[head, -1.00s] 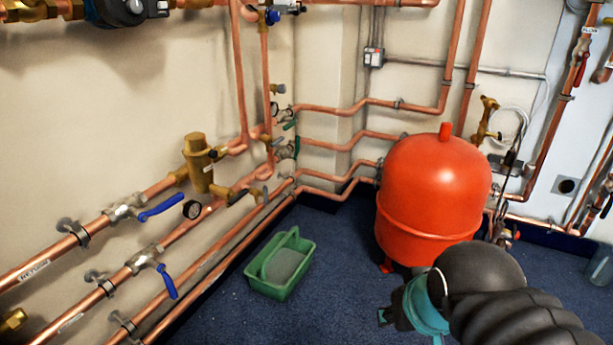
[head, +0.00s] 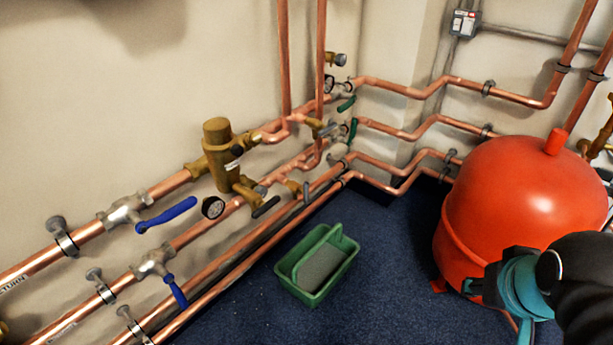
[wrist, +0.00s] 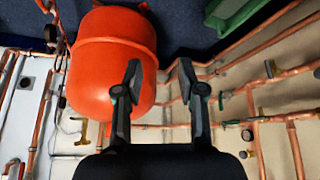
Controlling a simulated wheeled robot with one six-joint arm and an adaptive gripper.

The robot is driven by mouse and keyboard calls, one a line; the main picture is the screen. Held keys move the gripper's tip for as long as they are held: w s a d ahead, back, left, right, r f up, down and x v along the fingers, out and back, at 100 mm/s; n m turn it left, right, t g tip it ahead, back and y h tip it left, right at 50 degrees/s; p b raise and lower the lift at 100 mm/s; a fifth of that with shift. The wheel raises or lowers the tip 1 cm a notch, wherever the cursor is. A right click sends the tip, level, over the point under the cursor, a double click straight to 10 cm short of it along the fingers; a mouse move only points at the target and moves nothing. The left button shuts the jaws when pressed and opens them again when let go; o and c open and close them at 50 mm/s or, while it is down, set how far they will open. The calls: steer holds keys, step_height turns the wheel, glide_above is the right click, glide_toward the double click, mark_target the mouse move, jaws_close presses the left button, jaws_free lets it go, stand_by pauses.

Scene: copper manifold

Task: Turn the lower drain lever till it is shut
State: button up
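Several small valve levers sit on the copper pipes along the left wall in the head view. A dark lever (head: 266,207) sticks out from the lower pipe beside a round gauge (head: 213,207), and another small grey lever (head: 306,192) is just to its right. I cannot tell for certain which is the lower drain lever. Two blue levers (head: 167,215) (head: 175,291) are nearer, and two green levers (head: 346,103) (head: 353,130) are near the corner. My gripper (head: 490,275) is in front of the red tank, far from the levers; in the wrist view its fingers (wrist: 160,72) are apart and empty.
The red tank (head: 520,195) stands on the floor at right; it also shows in the wrist view (wrist: 112,45). A green caddy (head: 318,262) stands on the blue floor (head: 390,270) below the pipes. A brass cylinder (head: 220,155) sticks up from the pipes.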

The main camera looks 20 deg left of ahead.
mark_target(309, 187)
steer(key=w+a+n+t+p, duration=0.25)
steer(key=w+n+t, duration=0.25)
steer(key=w, duration=1.8)
steer(key=w+a+f+n+y+p, duration=0.2)
steer(key=w+a+f+n+y, duration=0.2)
steer(key=w+a+f+y, duration=0.25)
steer(key=s+a+f+n+g+y+p, duration=0.25)
steer(key=a+y, duration=0.25)
steer(key=a, duration=0.3)
steer(key=s+a+f+n+g+y+p, duration=0.1)
steer(key=s+a+f+n+g+y, duration=0.1)
steer(key=a+f+y, duration=0.45)
steer(key=shift+t+h, duration=0.25)
steer(key=shift+h, duration=0.35)
steer(key=x, duration=0.4)
steer(key=r+x, duration=0.1)
steer(key=x, duration=0.4)
steer(key=s+r+x, duration=0.1)
steer(key=x, duration=0.4)
steer(key=shift+w+a+r, duration=0.1)
steer(key=shift+a+r, duration=0.05)
steer(key=shift+a, duration=0.1)
